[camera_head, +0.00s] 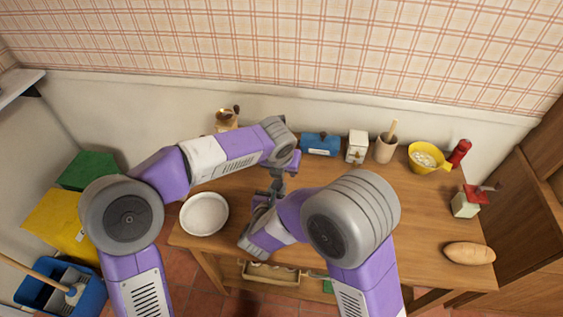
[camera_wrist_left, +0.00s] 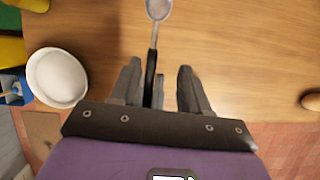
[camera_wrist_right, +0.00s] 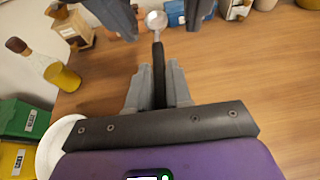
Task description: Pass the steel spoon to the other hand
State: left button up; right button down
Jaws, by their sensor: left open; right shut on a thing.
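The steel spoon has a round metal bowl (camera_wrist_right: 156,20) and a black handle (camera_wrist_right: 158,70) in the right wrist view. My right gripper (camera_wrist_right: 160,80) is shut on the handle, with the bowl pointing away from it. My left gripper's two fingers reach in at the top of that view, apart, on either side of the spoon. In the left wrist view the spoon (camera_wrist_left: 152,55) runs between the open fingers of my left gripper (camera_wrist_left: 158,75), closer to the left finger. In the head view both grippers meet above the table, and I cannot make out the spoon there.
The wooden table (camera_head: 400,220) has free room at right. A white bowl (camera_head: 204,214) stands at its left. Along the back are a blue box (camera_head: 320,144), a white box (camera_head: 357,146), a utensil crock (camera_head: 385,151) and a yellow bowl (camera_head: 426,157). Bread (camera_head: 469,253) lies front right.

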pick_arm(q)
jog(key=shift+x, duration=2.7)
jog(key=shift+c, duration=0.4)
grip_shut()
pick_arm(e)
jog(key=c, duration=1.1)
grip_release()
jog(key=shift+a, duration=0.1)
jog(key=shift+o, duration=0.7)
